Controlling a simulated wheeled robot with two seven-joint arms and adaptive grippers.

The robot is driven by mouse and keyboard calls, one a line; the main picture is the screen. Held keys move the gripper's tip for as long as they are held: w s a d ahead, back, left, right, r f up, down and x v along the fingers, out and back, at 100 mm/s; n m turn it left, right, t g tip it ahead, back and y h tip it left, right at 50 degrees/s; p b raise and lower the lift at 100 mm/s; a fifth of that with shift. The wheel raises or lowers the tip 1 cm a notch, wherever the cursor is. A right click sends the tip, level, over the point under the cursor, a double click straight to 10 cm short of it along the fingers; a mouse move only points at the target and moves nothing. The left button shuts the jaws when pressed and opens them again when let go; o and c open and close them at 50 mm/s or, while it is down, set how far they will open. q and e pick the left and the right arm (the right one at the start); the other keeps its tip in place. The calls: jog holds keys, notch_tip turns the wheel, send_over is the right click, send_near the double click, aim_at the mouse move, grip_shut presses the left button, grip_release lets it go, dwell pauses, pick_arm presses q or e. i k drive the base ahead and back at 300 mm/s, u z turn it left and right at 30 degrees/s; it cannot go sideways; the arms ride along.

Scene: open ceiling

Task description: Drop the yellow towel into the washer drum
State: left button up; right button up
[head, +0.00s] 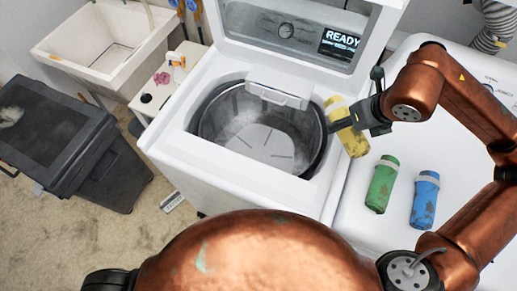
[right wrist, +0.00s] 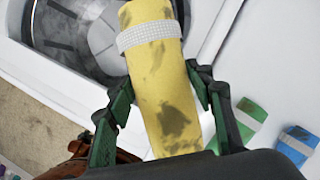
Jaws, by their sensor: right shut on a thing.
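The yellow towel (head: 353,141) is a rolled, dark-stained cylinder with a pale band. My right gripper (head: 338,123) is shut on it at the right rim of the washer. In the right wrist view the towel (right wrist: 163,90) sits between the green-padded fingers of the gripper (right wrist: 168,100), its far end toward the drum. The washer drum (head: 235,118) is open under a raised lid, with a grey agitator base inside; it also shows in the right wrist view (right wrist: 75,30). My left gripper is not in view.
A green rolled towel (head: 382,186) and a blue one (head: 424,203) lie on the white surface right of the washer. A white utility sink (head: 70,50) and a dark bin (head: 70,150) stand at left. The raised lid (head: 290,35) is behind the drum.

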aim_at(264, 155)
jog(key=k, duration=1)
